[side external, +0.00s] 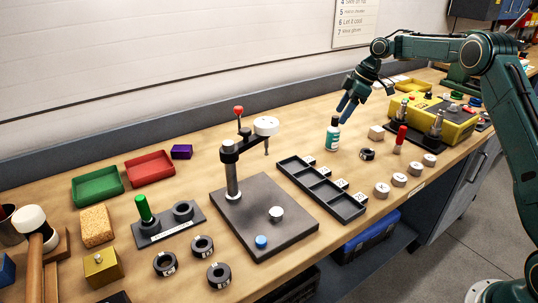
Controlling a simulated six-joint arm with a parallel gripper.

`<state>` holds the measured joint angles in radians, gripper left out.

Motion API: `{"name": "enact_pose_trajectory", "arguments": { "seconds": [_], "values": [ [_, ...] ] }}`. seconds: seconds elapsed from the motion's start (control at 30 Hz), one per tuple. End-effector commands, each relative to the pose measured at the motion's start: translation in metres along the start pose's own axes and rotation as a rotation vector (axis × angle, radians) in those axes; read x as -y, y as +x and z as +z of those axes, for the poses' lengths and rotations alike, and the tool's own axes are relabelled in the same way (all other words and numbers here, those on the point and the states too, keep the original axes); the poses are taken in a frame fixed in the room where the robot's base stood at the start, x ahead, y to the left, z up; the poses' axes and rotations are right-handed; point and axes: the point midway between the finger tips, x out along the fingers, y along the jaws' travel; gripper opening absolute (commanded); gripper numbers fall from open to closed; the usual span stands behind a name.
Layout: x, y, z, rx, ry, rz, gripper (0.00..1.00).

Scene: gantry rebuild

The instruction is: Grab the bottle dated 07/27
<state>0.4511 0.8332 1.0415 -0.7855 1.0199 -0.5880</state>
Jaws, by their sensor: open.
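A small bottle (333,134) with a teal body, a pale label and a dark cap stands upright on the wooden bench, right of centre. The print on its label is too small to read, so I cannot tell its date. No other such bottle is clear in view. My gripper (346,109) is open and points down, just above and slightly right of the bottle's cap. Nothing shows between its blue fingers. From this angle I cannot tell whether the fingers are beside the cap or behind it.
A black compartment tray (322,188) lies in front of the bottle. A yellow machine (440,118) is farther right. A press on a dark plate (262,215) stands left.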

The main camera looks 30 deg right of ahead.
Motion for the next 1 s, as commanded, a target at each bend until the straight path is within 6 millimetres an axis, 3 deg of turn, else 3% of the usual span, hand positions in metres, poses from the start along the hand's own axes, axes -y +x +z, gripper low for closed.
{"name": "enact_pose_trajectory", "arguments": {
  "seconds": [0.2, 0.57, 1.0],
  "values": [
    [0.001, 0.022, 0.0, 0.001, 0.0, -0.002, 0.63],
    [0.001, 0.028, 0.0, 0.0, 0.001, -0.002, 0.63],
    [0.003, 0.072, -0.001, 0.001, 0.0, -0.002, 0.63]
  ]
}}
